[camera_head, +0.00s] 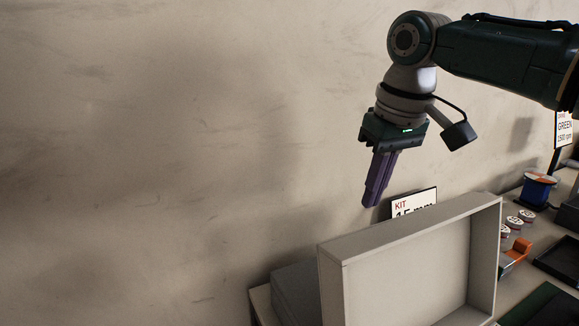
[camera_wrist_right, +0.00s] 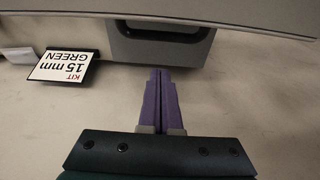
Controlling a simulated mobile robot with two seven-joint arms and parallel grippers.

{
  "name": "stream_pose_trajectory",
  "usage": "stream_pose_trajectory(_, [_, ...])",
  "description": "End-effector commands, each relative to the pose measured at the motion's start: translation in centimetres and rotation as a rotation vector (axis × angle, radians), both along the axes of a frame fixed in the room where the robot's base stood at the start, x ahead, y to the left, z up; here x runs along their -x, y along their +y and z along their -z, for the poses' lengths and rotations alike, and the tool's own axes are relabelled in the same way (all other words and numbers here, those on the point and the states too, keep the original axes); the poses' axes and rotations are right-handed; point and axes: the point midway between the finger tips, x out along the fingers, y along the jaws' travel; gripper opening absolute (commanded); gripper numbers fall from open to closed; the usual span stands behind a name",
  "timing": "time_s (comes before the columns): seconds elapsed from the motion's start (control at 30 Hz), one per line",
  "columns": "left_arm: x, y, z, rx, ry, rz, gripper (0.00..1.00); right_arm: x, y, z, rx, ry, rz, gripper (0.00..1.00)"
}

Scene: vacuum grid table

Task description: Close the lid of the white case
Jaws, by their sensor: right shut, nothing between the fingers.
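The white case's lid (camera_head: 410,268) stands raised, nearly upright, its hollow inner side facing right in the head view. Only part of the case shows; its lower part is cut off by the frame's bottom edge. My right gripper (camera_head: 372,202) is above and behind the lid's top edge, pointing down, shut and empty. My left gripper is not in view.
A KIT sign (camera_head: 415,200) stands behind the lid; it shows in the right wrist view too (camera_wrist_right: 62,68). At right are a blue spool (camera_head: 537,188), small round pots (camera_head: 515,222), an orange tape dispenser (camera_head: 514,256) and a black tray (camera_head: 560,258). A wall fills the left.

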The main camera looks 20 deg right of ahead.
Motion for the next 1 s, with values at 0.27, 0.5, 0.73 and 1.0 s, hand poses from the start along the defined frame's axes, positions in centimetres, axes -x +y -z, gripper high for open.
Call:
stream_pose_trajectory(0.27, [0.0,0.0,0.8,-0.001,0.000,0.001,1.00,-0.9,0.1,4.2,-0.001,0.001,0.000,0.00])
stream_pose_trajectory(0.5, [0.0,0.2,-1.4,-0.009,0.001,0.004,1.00,0.6,-0.1,3.0,0.002,-0.001,-0.004,0.00])
stream_pose_trajectory(0.73, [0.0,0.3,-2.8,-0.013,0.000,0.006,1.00,2.2,-0.2,2.4,0.003,-0.002,-0.002,0.00])
stream_pose_trajectory(1.0, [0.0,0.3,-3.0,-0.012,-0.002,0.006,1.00,2.7,-0.2,2.4,0.001,-0.002,-0.002,0.00])
